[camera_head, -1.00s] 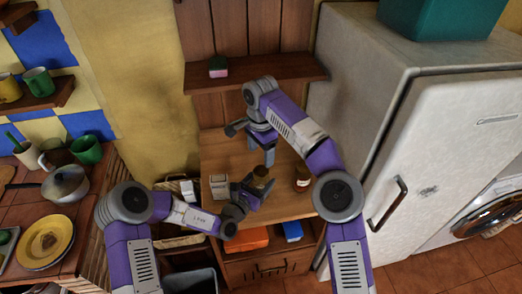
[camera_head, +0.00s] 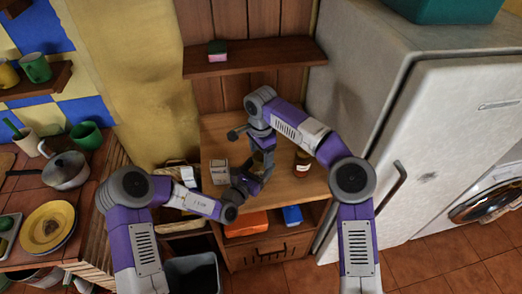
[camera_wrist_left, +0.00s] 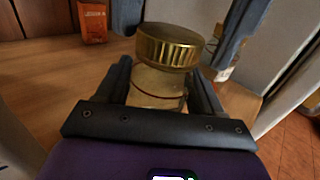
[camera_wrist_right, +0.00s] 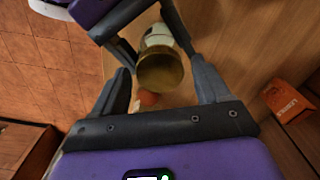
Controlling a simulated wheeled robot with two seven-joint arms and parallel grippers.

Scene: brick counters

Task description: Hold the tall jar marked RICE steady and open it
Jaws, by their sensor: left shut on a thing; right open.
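A jar with a round gold lid (camera_wrist_left: 168,46) stands upright on the wooden counter; its glass body (camera_wrist_left: 157,85) looks pale. No RICE marking is readable on it. My left gripper (camera_wrist_left: 160,88) is shut on the jar's body, one finger on each side below the lid. My right gripper (camera_wrist_right: 158,75) is open, pointing down over the jar, with the lid (camera_wrist_right: 160,70) between its fingers. I cannot tell whether these fingers touch the lid. In the head view, my right gripper (camera_head: 262,150) and the left one (camera_head: 248,182) hide most of the jar.
A second jar (camera_head: 303,163) with a pale label stands to the right on the counter (camera_head: 225,130). A lettered box (camera_head: 219,172) stands to the left. The fridge (camera_head: 440,130) bounds the right side.

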